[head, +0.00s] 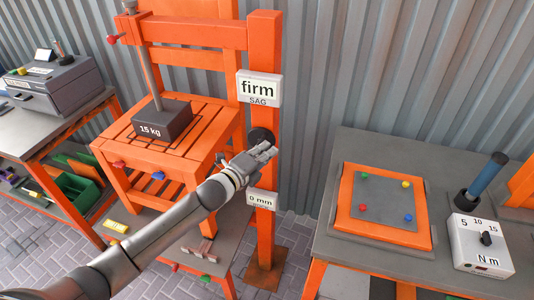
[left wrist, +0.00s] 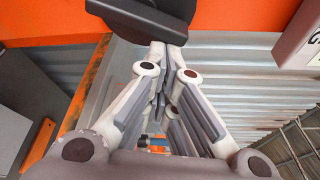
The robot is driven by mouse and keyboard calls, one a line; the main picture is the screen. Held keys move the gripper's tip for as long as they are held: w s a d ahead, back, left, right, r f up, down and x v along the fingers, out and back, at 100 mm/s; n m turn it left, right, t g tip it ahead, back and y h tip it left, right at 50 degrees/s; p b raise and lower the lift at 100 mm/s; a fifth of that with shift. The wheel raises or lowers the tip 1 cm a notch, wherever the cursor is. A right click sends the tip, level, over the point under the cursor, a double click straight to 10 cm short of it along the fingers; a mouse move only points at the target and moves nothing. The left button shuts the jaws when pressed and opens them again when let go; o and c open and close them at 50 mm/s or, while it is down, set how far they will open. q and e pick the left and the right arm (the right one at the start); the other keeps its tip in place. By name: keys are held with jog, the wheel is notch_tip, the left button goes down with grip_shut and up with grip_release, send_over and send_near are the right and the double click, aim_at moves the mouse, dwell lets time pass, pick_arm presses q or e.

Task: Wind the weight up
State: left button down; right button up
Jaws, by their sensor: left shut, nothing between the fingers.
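The dark weight marked 15 kg (head: 160,122) rests on the slatted orange seat (head: 195,150), with a grey rod or line (head: 150,72) rising from it towards the frame's top beam. A dark round knob (head: 261,135) sits on the orange post (head: 263,100); it also shows in the left wrist view (left wrist: 145,18), just beyond the fingertips. My left gripper (head: 266,150) is shut and empty, its tips close to the knob; I cannot tell whether they touch. A red-tipped crank (head: 113,38) shows at the frame's upper left. My right gripper is not in view.
Signs reading firm (head: 258,88) and 0 mm (head: 261,199) are on the post. At right, a grey bench (head: 340,180) holds an orange-framed plate (head: 385,210) and a white dial box (head: 482,245). At left, another bench (head: 30,135) carries a grey box (head: 55,85).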

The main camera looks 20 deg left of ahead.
pick_arm(q)
jog(key=shift+a+r+n+b, duration=0.2)
jog(key=shift+n+b, duration=0.1)
jog(key=shift+n, duration=0.2)
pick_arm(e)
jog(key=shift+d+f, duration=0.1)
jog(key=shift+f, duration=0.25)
pick_arm(q)
jog(key=shift+w+r+n+t, duration=0.1)
jog(key=shift+r+n+t, duration=0.1)
jog(key=shift+n+t, duration=0.1)
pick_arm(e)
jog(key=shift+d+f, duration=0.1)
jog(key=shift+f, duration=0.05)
pick_arm(q)
jog(key=shift+a+n, duration=0.25)
jog(key=shift+n, duration=0.05)
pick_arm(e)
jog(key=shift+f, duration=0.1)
pick_arm(q)
jog(key=shift+r+b, duration=0.1)
jog(key=shift+b, duration=0.35)
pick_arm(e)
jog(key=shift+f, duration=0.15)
